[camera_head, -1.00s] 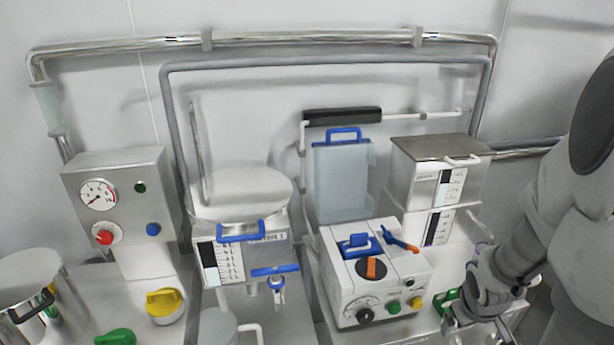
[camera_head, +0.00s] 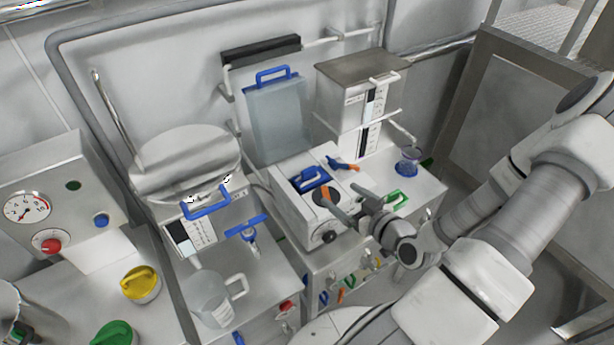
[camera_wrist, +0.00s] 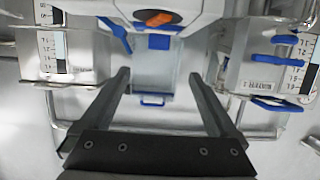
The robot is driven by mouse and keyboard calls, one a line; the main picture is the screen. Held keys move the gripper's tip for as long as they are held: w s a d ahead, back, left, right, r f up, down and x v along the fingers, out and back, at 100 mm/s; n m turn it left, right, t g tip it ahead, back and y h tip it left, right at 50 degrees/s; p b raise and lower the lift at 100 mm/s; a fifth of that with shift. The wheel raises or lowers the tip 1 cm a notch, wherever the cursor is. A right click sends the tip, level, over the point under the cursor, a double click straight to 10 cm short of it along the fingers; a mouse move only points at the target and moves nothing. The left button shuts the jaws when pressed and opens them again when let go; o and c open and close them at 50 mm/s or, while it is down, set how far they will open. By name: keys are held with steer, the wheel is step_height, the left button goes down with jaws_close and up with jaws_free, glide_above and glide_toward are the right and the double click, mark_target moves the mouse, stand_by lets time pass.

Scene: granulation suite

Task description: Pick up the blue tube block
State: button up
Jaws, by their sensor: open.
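The blue tube block (camera_head: 310,179) sits in the top of the white bench machine (camera_head: 284,196), behind its black and orange knob. In the wrist view it seems to be the blue square (camera_wrist: 158,42) just below the orange knob, partly cut off by the machine's edge. My gripper (camera_head: 341,200) is open and empty, over the right front of the machine, to the right of and nearer than the block. Its two fingers (camera_wrist: 158,75) stand well apart in the wrist view, with nothing between them.
An orange-tipped lever (camera_head: 343,163) is close to the block's right. A clear panel with a blue handle (camera_head: 276,115) stands behind the machine. A steel box unit (camera_head: 350,85) stands behind right.

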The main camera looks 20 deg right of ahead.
mark_target(310, 174)
steer(key=b+x, duration=0.4)
steer(key=b, duration=0.1)
steer(key=shift+w+f+b, duration=0.15)
steer(key=shift+f+b, duration=0.2)
steer(key=shift+f, duration=0.1)
steer(key=b+x, duration=0.2)
steer(key=b, duration=0.4)
steer(key=shift+w+f, duration=0.1)
steer(key=shift+w, duration=0.2)
steer(key=b+x, duration=0.2)
steer(key=x, duration=0.3)
steer(key=shift+b, duration=0.4)
steer(key=b+x, duration=0.1)
steer(key=x, duration=0.1)
steer(key=b+x, duration=0.2)
steer(key=shift+f, duration=0.4)
steer(key=shift+w, duration=0.45)
jaws_close()
